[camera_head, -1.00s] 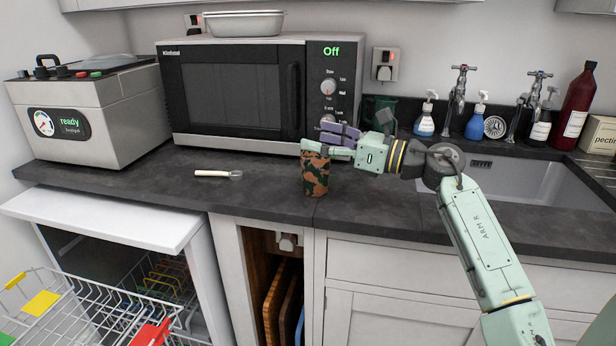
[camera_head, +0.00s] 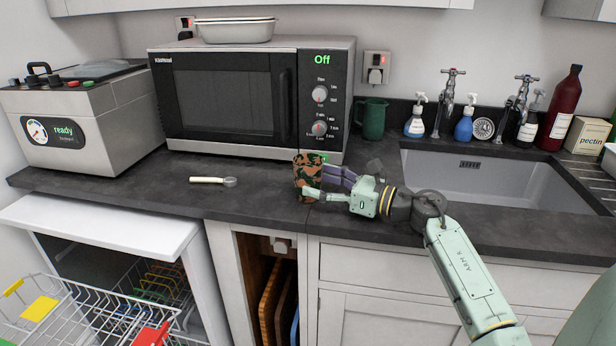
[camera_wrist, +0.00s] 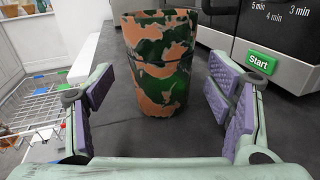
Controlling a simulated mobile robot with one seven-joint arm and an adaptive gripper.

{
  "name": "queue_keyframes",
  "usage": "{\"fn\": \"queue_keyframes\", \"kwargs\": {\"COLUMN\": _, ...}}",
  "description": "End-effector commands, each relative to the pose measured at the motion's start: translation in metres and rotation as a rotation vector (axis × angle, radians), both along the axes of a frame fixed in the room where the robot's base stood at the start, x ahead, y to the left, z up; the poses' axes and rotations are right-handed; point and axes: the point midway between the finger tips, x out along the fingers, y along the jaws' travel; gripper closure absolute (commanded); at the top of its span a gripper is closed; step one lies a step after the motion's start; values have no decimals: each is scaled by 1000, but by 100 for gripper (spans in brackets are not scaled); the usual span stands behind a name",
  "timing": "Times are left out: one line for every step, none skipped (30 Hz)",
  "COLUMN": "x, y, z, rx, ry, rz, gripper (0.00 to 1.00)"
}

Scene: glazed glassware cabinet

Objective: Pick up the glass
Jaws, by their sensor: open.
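The glass is an opaque cup (camera_head: 308,172) with a green, black and orange camouflage pattern. It stands upright on the dark worktop, in front of the microwave's right end. In the wrist view the cup (camera_wrist: 160,62) is upright, ahead of and between the purple-padded fingers. My gripper (camera_head: 325,184) is low at the cup, one finger on its near side and the other on its far side in the head view. In the wrist view my gripper (camera_wrist: 160,105) is wide open, with a visible gap between each pad and the cup.
The microwave (camera_head: 235,100) stands close behind the cup. A light-handled utensil (camera_head: 212,181) lies to the left on the worktop (camera_head: 130,182). A dark green jug (camera_head: 372,118) stands behind, left of the sink (camera_head: 470,185). An open dishwasher with its rack (camera_head: 75,300) is below left.

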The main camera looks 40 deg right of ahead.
Motion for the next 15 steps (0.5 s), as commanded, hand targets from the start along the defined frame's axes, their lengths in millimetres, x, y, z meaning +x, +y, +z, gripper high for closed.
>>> {"fn": "queue_keyframes", "kwargs": {"x": 9, "y": 5, "z": 5, "rx": 0, "ry": 2, "rz": 2, "gripper": 27}}
{"fn": "queue_keyframes", "kwargs": {"x": 14, "y": 7, "z": 4, "rx": 1, "ry": 3, "rz": 2, "gripper": 27}}
{"fn": "queue_keyframes", "kwargs": {"x": 20, "y": 9, "z": 4, "rx": 1, "ry": 1, "rz": 2, "gripper": 27}}
{"fn": "queue_keyframes", "kwargs": {"x": 23, "y": 10, "z": 4, "rx": 1, "ry": 0, "rz": 1, "gripper": 27}}
{"fn": "queue_keyframes", "kwargs": {"x": 26, "y": 11, "z": 4, "rx": 1, "ry": 0, "rz": 0, "gripper": 27}}
{"fn": "queue_keyframes", "kwargs": {"x": 30, "y": 13, "z": 3, "rx": 1, "ry": 0, "rz": 0, "gripper": 27}}
{"fn": "queue_keyframes", "kwargs": {"x": 32, "y": 14, "z": 2, "rx": 2, "ry": 1, "rz": 1, "gripper": 27}}
{"fn": "queue_keyframes", "kwargs": {"x": 33, "y": 14, "z": 2, "rx": 2, "ry": 1, "rz": 0, "gripper": 27}}
{"fn": "queue_keyframes", "kwargs": {"x": 34, "y": 15, "z": 1, "rx": 1, "ry": 0, "rz": 0, "gripper": 27}}
{"fn": "queue_keyframes", "kwargs": {"x": 34, "y": 15, "z": 1, "rx": 1, "ry": 0, "rz": -1, "gripper": 27}}
{"fn": "queue_keyframes", "kwargs": {"x": 34, "y": 15, "z": 1, "rx": 1, "ry": 0, "rz": -1, "gripper": 27}}
{"fn": "queue_keyframes", "kwargs": {"x": 34, "y": 15, "z": 0, "rx": 1, "ry": 0, "rz": -1, "gripper": 27}}
{"fn": "queue_keyframes", "kwargs": {"x": 34, "y": 15, "z": 0, "rx": 1, "ry": 0, "rz": -1, "gripper": 27}}
{"fn": "queue_keyframes", "kwargs": {"x": 34, "y": 15, "z": 0, "rx": 1, "ry": 0, "rz": -1, "gripper": 27}}
{"fn": "queue_keyframes", "kwargs": {"x": 34, "y": 15, "z": 0, "rx": 1, "ry": 0, "rz": -1, "gripper": 27}}
